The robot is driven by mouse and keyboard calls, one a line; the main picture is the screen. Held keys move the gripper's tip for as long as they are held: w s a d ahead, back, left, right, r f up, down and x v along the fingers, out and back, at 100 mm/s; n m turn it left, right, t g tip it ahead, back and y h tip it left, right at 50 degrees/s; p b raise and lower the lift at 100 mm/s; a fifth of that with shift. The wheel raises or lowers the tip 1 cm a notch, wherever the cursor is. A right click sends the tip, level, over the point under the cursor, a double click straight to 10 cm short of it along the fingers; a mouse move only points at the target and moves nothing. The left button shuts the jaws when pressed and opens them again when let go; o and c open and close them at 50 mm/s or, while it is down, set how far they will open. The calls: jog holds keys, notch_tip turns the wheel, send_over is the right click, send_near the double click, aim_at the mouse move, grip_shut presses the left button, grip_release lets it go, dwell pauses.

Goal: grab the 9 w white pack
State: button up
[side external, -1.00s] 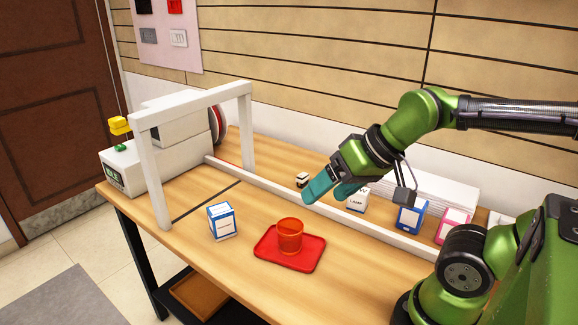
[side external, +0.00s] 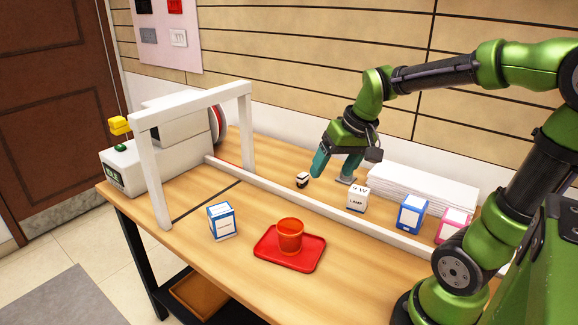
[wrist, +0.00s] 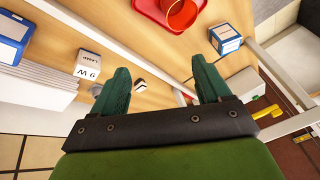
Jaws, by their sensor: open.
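The white pack marked "9 W" and "LAMP" (side external: 357,198) stands upright on the table behind the white rail, and it also shows in the wrist view (wrist: 89,65) left of the fingers. My gripper (side external: 337,172) is open and empty, above and a little behind the pack, with its teal fingers pointing down. The pack is outside the fingers, near the left one.
A small black-and-white item (side external: 303,180) lies left of the pack. Blue (side external: 412,214) and pink (side external: 454,224) packs stand to its right, with a white paper stack (side external: 422,187) behind. The white rail (side external: 330,212) runs in front. Beyond it are a red tray (side external: 312,256), orange cup (side external: 290,236) and blue-white box (side external: 221,221).

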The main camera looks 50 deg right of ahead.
jog(key=w+d+f+n+g, duration=0.1)
jog(key=d+f+g, duration=0.1)
jog(key=d, duration=0.5)
jog(key=w+d+f+n+g, duration=0.1)
jog(key=d+f, duration=0.1)
jog(key=d, duration=0.5)
jog(key=n+g, duration=0.1)
jog(key=n, duration=0.2)
send_over(360, 190)
jog(key=f, duration=0.1)
jog(key=n, duration=0.3)
jog(key=f, duration=1)
jog(key=shift+d+f, duration=0.2)
jog(key=shift+f, duration=0.1)
jog(key=shift+w+a+f, duration=0.1)
jog(key=shift+a+f, duration=0.05)
jog(key=shift+f, duration=2.45)
jog(key=c, duration=1.1)
jog(key=shift+o, duration=0.2)
jog(key=shift+r, duration=0.1)
